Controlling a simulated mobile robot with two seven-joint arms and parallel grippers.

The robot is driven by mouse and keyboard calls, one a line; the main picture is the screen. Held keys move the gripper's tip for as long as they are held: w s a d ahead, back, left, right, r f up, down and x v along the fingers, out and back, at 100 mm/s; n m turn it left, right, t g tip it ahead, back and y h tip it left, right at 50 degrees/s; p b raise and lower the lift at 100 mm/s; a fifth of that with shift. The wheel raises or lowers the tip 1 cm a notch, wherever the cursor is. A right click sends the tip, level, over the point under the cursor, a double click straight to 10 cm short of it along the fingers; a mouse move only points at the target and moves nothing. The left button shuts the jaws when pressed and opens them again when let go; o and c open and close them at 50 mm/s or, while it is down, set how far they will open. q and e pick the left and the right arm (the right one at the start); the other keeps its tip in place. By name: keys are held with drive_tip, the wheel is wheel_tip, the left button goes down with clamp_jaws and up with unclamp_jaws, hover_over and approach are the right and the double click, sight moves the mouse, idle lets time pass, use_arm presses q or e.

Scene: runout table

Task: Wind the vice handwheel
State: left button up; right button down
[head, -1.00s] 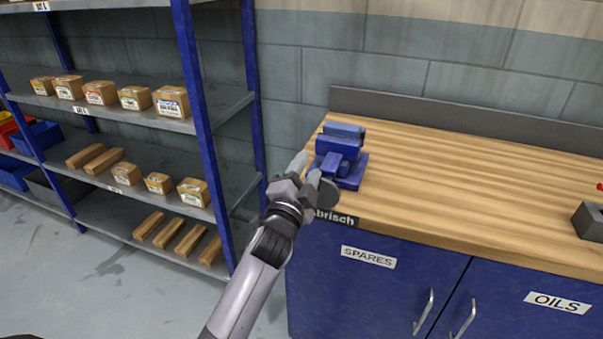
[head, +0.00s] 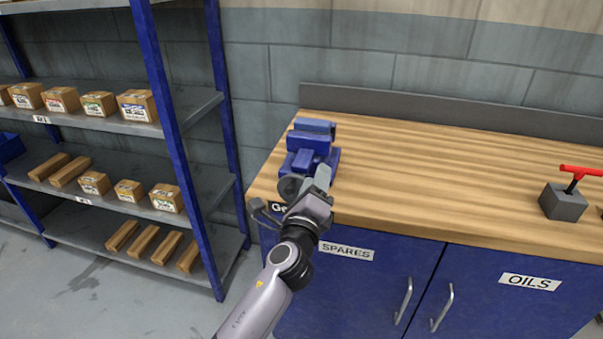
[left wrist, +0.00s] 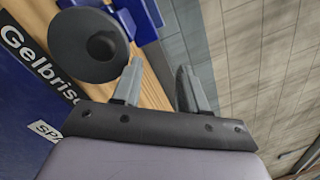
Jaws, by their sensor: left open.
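The blue vice (head: 312,140) stands on the left end of the wooden bench. Its grey round handwheel (head: 288,187) faces the bench's front edge, partly behind my gripper. In the left wrist view the handwheel (left wrist: 75,42) is a dark disc with a raised hub, at upper left. My left gripper (head: 318,182) is at the vice's front, close to the wheel's right side. In the left wrist view its two fingers (left wrist: 159,72) are apart with nothing between them. The wheel lies to their left; I cannot tell whether the nearer finger touches it. My right gripper is not in view.
A shelf rack with a blue post (head: 168,130) stands left of the bench, holding boxes and wooden blocks. A grey block with a red T-handle (head: 565,200) stands on the bench at right. The wooden bench top (head: 440,185) between is clear. Blue cabinet doors are below.

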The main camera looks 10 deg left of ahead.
use_arm(q)
drive_tip(key=s+a+f+g, duration=0.1)
drive_tip(key=s+a+f, duration=0.3)
drive_tip(key=f, duration=0.4)
drive_tip(key=shift+s+f, duration=0.15)
drive_tip(key=shift+s, duration=0.45)
drive_tip(key=shift+c, duration=0.3)
